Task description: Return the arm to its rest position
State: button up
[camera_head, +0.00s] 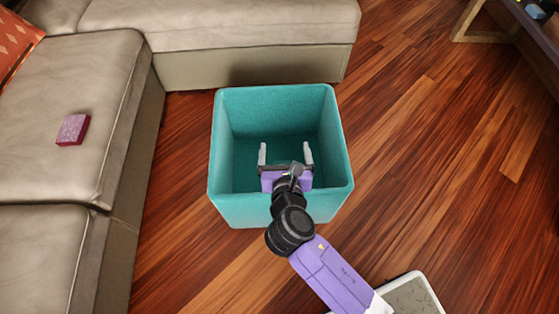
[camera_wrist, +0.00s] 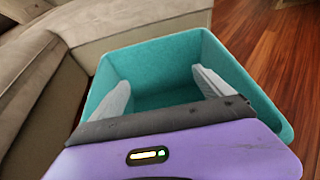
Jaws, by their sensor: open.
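My gripper (camera_head: 286,156) is open, with its two pale fingers spread apart and nothing between them. In the head view it shows over the teal bin (camera_head: 222,150), with its fingers inside the outline of the opening. My purple arm reaches up to it from the lower right. In the wrist view the gripper's fingers (camera_wrist: 160,90) point into the bin (camera_wrist: 265,105), and the part of the bin's floor in sight looks bare. The near part of the bin is hidden behind my gripper.
A beige sofa (camera_head: 95,80) stands left of and behind the bin, with a small dark pink box (camera_head: 73,129) on its seat and an orange cushion (camera_head: 15,42) at the corner. A wooden furniture leg (camera_head: 466,20) is at the top right. The wooden floor (camera_head: 430,150) right of the bin is clear.

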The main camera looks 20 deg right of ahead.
jog(key=shift+v, duration=0.85)
